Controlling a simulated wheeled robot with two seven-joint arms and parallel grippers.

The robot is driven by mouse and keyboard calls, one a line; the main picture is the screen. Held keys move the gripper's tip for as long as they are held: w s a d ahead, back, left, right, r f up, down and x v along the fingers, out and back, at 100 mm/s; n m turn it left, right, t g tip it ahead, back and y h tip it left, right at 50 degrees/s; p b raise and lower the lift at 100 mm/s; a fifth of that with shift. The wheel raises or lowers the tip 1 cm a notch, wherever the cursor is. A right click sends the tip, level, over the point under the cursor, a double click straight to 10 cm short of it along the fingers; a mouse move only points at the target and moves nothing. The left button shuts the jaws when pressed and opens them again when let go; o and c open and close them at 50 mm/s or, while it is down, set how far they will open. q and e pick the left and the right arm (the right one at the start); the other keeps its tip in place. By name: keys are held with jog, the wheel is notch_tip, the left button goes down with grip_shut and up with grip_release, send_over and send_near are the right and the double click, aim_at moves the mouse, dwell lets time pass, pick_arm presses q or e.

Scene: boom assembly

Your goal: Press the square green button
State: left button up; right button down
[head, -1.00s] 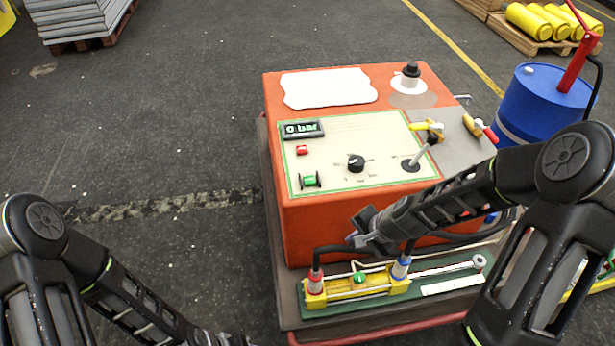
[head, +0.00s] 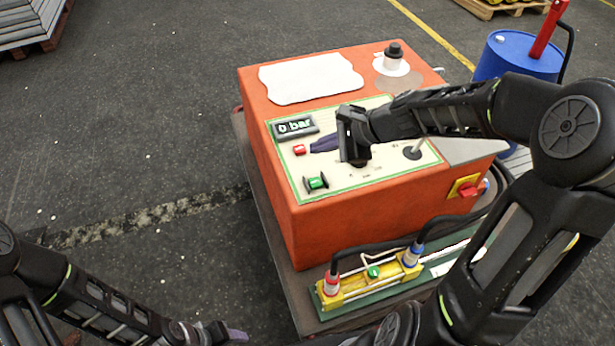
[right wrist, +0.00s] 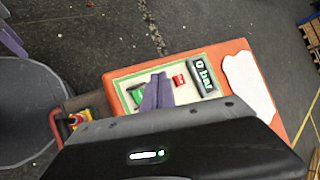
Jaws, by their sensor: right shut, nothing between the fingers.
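The square green button (head: 316,183) sits between two dark guards at the near left of the cream panel (head: 372,181) on the orange machine. In the right wrist view the green button (right wrist: 138,95) shows left of the fingers. My right gripper (head: 314,146) is shut and empty above the panel, its fingertips pointing left near the small red button (head: 299,150). In the right wrist view its purple fingers (right wrist: 157,92) lie together between the green and red buttons. My left gripper (head: 236,335) is low at the bottom edge, beside the machine; its jaws are too small to judge.
The display (head: 295,127) reads 0 bar. A lever (head: 420,146) stands on the panel's right side. A yellow cylinder block (head: 372,277) with hoses lies in front of the machine. A blue drum (head: 518,58) stands behind at right. The floor at left is clear.

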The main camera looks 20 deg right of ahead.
aim_at(319, 183)
notch_tip(319, 183, down, 9)
jog(key=b, duration=0.7)
jog(key=shift+b, duration=0.35)
dwell(1.7)
jog(key=shift+f+b, duration=0.35)
jog(key=shift+f, duration=0.05)
jog(key=shift+f+b, duration=0.5)
dwell(0.7)
jog(key=shift+r, duration=0.1)
jog(key=shift+r+p, duration=0.85)
jog(key=shift+p, duration=0.05)
